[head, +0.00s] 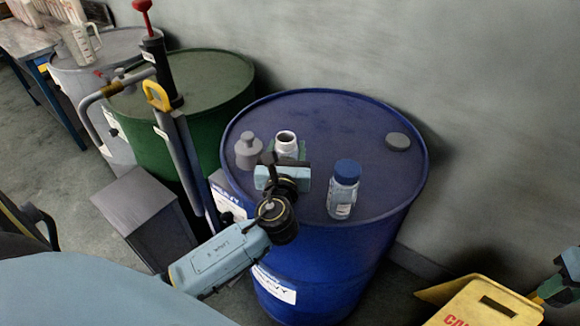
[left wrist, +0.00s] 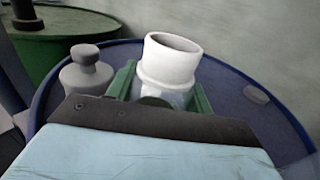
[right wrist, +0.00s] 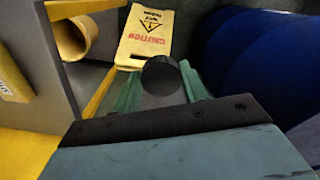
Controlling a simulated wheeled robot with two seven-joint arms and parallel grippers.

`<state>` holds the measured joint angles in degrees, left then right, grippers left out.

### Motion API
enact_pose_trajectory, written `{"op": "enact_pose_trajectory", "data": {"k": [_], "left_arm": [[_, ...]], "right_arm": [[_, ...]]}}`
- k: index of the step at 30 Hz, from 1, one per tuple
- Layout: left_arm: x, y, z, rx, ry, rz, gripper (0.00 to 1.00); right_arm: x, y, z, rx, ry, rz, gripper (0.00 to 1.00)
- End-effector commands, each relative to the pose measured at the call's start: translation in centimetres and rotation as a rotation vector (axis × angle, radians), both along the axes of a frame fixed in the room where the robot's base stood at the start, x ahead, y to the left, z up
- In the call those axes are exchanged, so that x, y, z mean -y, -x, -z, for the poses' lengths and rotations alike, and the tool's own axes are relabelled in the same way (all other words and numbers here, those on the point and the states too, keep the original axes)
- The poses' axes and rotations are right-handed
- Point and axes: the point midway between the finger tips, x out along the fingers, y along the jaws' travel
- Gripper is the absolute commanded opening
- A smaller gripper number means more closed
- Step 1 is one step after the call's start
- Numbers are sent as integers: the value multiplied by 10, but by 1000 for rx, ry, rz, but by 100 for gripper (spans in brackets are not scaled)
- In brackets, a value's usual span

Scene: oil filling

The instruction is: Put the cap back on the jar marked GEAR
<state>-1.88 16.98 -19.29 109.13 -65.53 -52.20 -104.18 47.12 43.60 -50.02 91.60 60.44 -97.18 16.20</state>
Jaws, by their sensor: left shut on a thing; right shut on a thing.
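My left gripper (head: 287,160) is shut on an open jar (head: 286,141) with a white neck, on the blue drum's top. The left wrist view shows the jar's uncovered mouth (left wrist: 172,44) between the green fingers. My right gripper (right wrist: 160,88) is shut on a dark round cap (right wrist: 161,75). Part of my right arm shows at the head view's right edge, well away from the jar. A second jar (head: 343,190) with a blue cap stands to the right. No readable GEAR marking shows.
The blue drum (head: 330,112) also bears a grey bottle (head: 248,151), left of the open jar, and a grey disc (head: 398,141) at the right. A green drum (head: 215,75) stands behind left. A yellow caution sign (head: 480,303) is at lower right.

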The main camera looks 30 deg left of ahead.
Motion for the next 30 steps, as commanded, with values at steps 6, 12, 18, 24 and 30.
{"op": "enact_pose_trajectory", "data": {"k": [6,12,18,24,30], "left_arm": [[0,0,0,1,0,0,26],[0,0,-4,1,0,0,26],[0,0,-16,3,-1,0,26],[0,0,-36,3,-1,0,26],[0,0,-57,4,0,-1,26]], "right_arm": [[0,0,0,0,0,0,22],[0,0,-2,0,0,0,22],[0,0,-7,0,0,0,22],[0,0,-15,0,0,0,22],[0,0,-23,0,0,0,22]]}}
